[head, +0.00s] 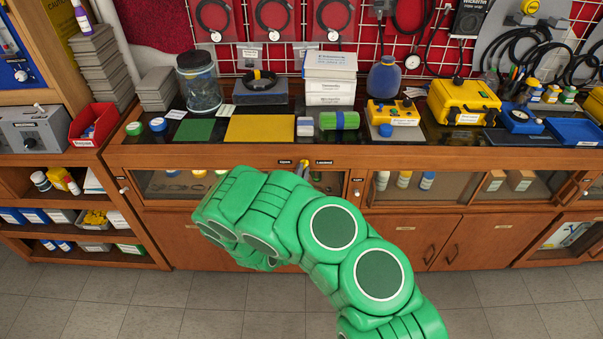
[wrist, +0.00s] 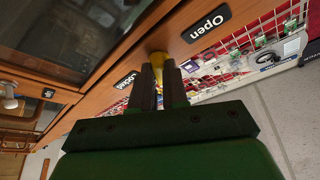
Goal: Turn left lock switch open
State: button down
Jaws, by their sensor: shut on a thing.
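In the head view my green arm reaches up to the rail and hides most of the gripper. The switch's exact angle cannot be told.
Below the rail are glass-fronted compartments (head: 405,188) with small round knobs. Open shelves (head: 70,205) stand at left. The tiled floor in front is clear.

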jog(key=shift+d+n+g+y, duration=0.2)
jog(key=shift+n+y, duration=1.6)
jog(key=shift+n, duration=1.9)
jog(key=shift+d+n+g+y, duration=0.1)
jog(key=shift+d+n+y, duration=0.15)
jog(key=shift+n+y, duration=2.5)
jog(key=shift+d+n+g+y, duration=0.2)
jog(key=shift+n+y, duration=0.65)
jog(key=shift+n, duration=4.1)
jog(key=c, duration=1.1)
grip_release()
jog(key=shift+c, duration=0.2)
jog(key=shift+s, duration=0.1)
jog(key=v, duration=0.7)
jog(key=shift+s+d, duration=0.15)
jog(key=shift+s, duration=0.15)
jog(key=shift+f, duration=0.1)
